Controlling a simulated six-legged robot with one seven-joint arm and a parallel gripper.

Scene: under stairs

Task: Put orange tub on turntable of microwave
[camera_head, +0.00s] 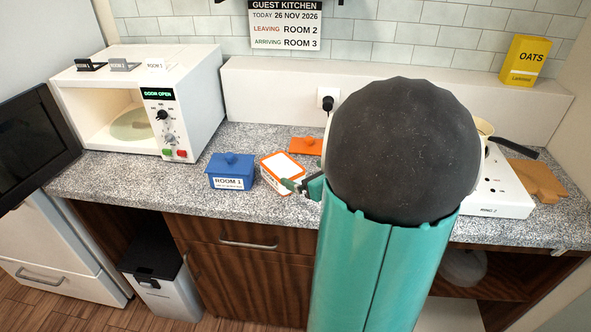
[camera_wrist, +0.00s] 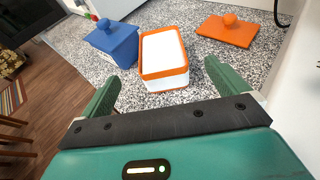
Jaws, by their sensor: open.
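The orange tub (camera_head: 284,172) is a white box with an orange rim and stands without its lid on the speckled counter. In the wrist view the tub (camera_wrist: 164,79) lies just ahead of my gripper (camera_wrist: 160,82), whose green fingers are spread and empty, one to each side of it. In the head view my gripper (camera_head: 302,187) is at the tub's right side, and my arm hides part of it. The microwave (camera_head: 193,85) is at the left with its door open. Its pale round turntable (camera_head: 132,125) shows inside and looks empty.
A blue lidded tub (camera_head: 231,172) labelled ROOM 1 stands left of the orange tub. An orange lid (camera_head: 306,146) lies behind it; the wrist view shows its knob. A white hob (camera_head: 500,190) with a pan is at the right. A yellow oats box (camera_head: 524,61) stands on the ledge.

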